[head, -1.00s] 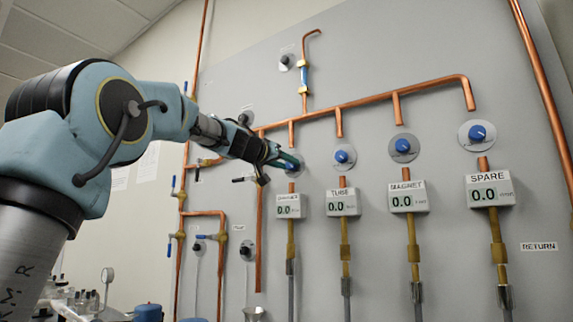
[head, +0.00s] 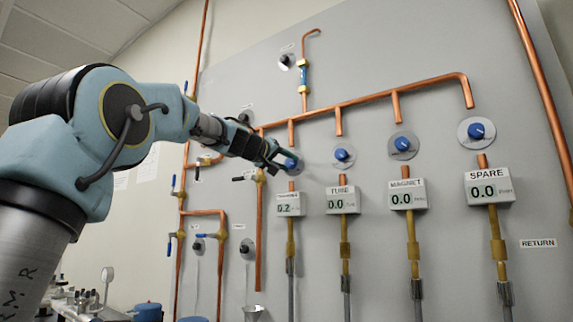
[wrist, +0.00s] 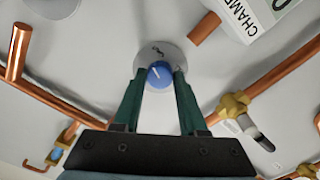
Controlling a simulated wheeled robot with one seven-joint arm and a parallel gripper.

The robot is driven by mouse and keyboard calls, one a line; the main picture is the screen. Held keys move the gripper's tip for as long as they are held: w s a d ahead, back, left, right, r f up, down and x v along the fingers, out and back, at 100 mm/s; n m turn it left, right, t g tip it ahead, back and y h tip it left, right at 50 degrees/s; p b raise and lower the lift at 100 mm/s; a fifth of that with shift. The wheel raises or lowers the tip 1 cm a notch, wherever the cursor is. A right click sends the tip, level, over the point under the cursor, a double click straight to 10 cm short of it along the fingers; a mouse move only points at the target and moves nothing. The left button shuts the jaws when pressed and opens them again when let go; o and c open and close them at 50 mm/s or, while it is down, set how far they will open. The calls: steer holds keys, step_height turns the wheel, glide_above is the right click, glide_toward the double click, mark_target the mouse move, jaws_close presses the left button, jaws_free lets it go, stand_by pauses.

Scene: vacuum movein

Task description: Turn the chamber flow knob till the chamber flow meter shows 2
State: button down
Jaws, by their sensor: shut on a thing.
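The chamber flow knob (wrist: 160,75) is a blue knob with a white mark on a round grey plate. In the wrist view it sits between the two green fingers of my gripper (wrist: 159,79), which is shut on it. In the head view the knob (head: 291,164) shows at the tip of my gripper (head: 280,161). The chamber flow meter (head: 289,204) is a white box below the knob, and its display appears to read 0.2. In the wrist view part of the meter (wrist: 248,15) shows upside down, with "CHAM" legible.
The tube meter (head: 343,201), magnet meter (head: 407,195) and spare meter (head: 489,188) each read 0.0, with blue knobs above them. A copper pipe (head: 370,103) runs above the knobs. Another copper pipe (head: 259,235) drops just left of the chamber meter.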

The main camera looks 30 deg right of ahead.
steer(key=n, duration=0.6)
steer(key=n+p, duration=0.1)
steer(key=n, duration=0.5)
steer(key=shift+n, duration=0.4)
stand_by(0.3)
steer(key=shift+c, duration=2.2)
jaws_free()
steer(key=b+v, duration=0.4)
steer(key=v, duration=0.7)
steer(key=shift+w, duration=0.1)
